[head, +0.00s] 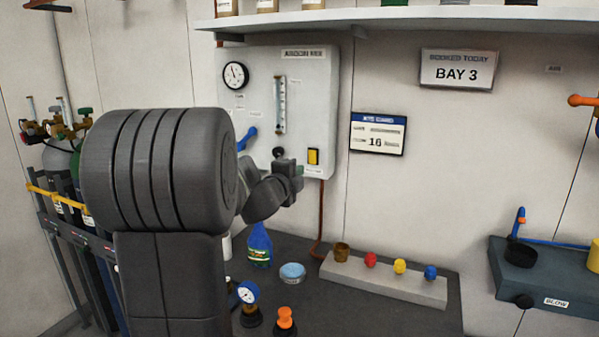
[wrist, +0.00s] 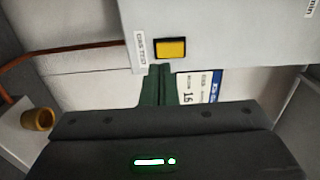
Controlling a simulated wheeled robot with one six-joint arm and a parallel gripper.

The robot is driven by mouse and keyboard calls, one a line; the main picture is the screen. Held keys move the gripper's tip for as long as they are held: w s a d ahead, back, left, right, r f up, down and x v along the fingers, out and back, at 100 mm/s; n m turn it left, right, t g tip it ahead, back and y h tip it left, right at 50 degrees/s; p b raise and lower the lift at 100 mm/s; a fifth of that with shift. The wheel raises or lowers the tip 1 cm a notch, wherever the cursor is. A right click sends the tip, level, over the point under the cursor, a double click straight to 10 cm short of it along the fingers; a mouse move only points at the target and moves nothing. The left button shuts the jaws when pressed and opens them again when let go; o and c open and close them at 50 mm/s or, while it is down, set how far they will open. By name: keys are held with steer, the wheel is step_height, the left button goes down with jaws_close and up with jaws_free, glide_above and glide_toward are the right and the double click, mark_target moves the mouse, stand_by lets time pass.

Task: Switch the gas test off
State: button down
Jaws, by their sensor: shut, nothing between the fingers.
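The gas test switch (head: 313,156) is a yellow rocker in a dark frame at the lower right of the white argon panel (head: 310,90). In the wrist view the switch (wrist: 171,49) sits beside a label reading GAS TEST (wrist: 141,48). My gripper (head: 298,170) is just left of and below the switch in the head view. Its green fingers (wrist: 158,84) are shut and empty, with their tips near the panel's edge beside the switch in the wrist view. I cannot tell whether they touch the panel. Which way the rocker is tilted is unclear.
The panel also carries a gauge (head: 235,75), a flow tube (head: 280,104) and a blue lever (head: 247,138). A sign reading 16 (head: 378,133) hangs to the right. Below are a blue bottle (head: 259,246) and a grey strip with coloured knobs (head: 385,280). A shelf (head: 400,16) runs above.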

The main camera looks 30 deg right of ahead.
steer(key=f+v, duration=0.1)
steer(key=v, duration=0.6)
steer(key=shift+s+a+f+b, duration=0.15)
steer(key=shift+s+f+b, duration=0.1)
steer(key=shift+b, duration=0.2)
